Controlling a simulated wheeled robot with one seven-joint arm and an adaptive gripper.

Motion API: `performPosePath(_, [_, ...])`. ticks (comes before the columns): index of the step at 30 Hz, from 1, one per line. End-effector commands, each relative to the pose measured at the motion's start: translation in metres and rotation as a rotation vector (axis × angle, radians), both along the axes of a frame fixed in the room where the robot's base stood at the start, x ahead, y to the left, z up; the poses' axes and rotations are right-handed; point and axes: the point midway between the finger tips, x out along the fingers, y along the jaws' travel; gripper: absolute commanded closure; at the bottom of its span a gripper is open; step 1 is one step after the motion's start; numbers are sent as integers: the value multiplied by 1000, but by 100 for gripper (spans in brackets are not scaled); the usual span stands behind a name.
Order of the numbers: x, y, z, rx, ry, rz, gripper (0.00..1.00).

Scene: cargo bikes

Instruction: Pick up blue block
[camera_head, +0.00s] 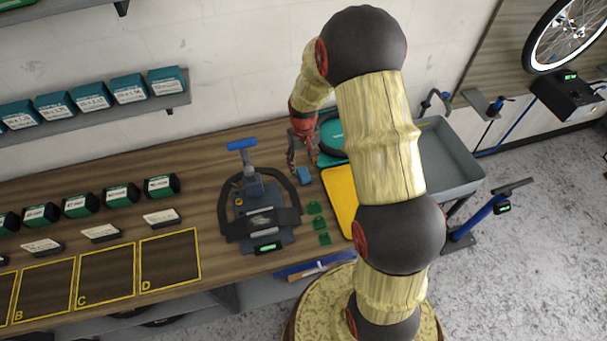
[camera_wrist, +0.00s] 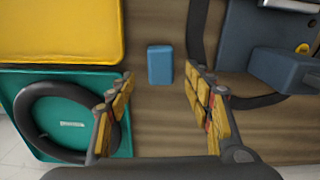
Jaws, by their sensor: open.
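A small blue block (camera_wrist: 160,65) lies on the wooden bench top. In the wrist view it sits at the upper middle, between and just beyond my fingertips. The head view also shows the blue block (camera_head: 304,175), right of the grey-blue fixture and close to my gripper (camera_head: 302,156). My gripper (camera_wrist: 158,84) is open and empty, with one finger to each side of the block's line. The fingers look apart from the block. In the head view my arm covers part of the bench right of the block.
A yellow tray (camera_wrist: 60,30) and a teal tray with a black ring (camera_wrist: 115,140) lie left in the wrist view. A grey-blue fixture (camera_head: 262,215) with a black strap stands beside the block. Small green pieces (camera_head: 314,208) lie nearby. A grey bin (camera_head: 450,160) is at right.

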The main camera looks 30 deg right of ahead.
Motion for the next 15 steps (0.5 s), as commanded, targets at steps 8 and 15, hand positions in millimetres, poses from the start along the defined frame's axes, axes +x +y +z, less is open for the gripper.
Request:
performPosePath(8, [-2,1,-26,0,3,0,48])
performPosePath(15, [-2,2,-57,0,2,0,48])
